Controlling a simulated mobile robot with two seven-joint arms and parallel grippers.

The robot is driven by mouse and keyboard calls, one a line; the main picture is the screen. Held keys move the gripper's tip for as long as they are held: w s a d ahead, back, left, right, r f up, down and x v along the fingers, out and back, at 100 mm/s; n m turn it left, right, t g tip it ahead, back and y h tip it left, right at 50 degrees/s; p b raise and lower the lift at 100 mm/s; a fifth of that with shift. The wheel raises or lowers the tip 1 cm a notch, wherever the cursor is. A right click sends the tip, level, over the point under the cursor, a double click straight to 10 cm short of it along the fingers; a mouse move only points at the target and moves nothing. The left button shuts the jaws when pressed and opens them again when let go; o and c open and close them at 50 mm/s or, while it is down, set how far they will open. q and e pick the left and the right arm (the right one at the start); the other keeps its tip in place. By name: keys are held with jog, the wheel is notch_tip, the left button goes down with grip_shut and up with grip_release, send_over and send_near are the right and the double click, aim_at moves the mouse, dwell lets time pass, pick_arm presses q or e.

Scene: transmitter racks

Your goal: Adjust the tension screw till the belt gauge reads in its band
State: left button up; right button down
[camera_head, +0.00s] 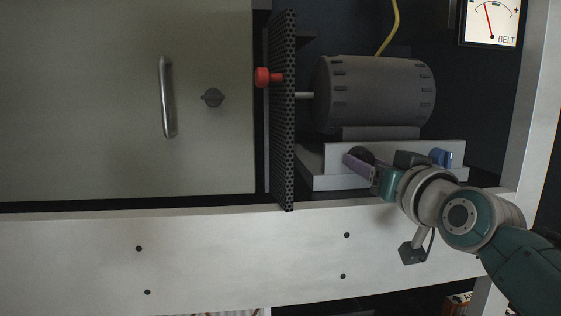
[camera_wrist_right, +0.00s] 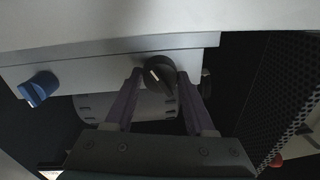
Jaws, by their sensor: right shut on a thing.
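The belt gauge (camera_head: 489,22) is at the top right of the head view, with a minus at its left end and a plus at its right. Its red needle leans left of the middle, toward the minus side. A black knob with a white mark (camera_wrist_right: 157,72), which seems to be the tension screw, sits on the grey motor base (camera_head: 330,182). My right gripper (camera_head: 354,162) is shut on this knob, one purple finger on each side, as the right wrist view shows. The knob is mostly hidden in the head view. My left gripper is in neither view.
A blue knob (camera_head: 440,157) is on the same base, to the right. The grey motor (camera_head: 375,92) stands above the base. A perforated black guard (camera_head: 284,120) with a red knob (camera_head: 264,77) stands to the left, beside a cabinet door with a handle (camera_head: 167,97).

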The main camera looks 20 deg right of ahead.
jog(key=shift+m, duration=0.3)
jog(key=shift+m+p, duration=0.4)
jog(key=shift+m, duration=0.1)
jog(key=shift+m+p, duration=0.4)
jog(key=shift+m, duration=0.7)
jog(key=m, duration=0.3)
jog(key=shift+m+p, duration=0.35)
jog(key=shift+m, duration=0.75)
jog(key=shift+c, duration=1.2)
grip_release()
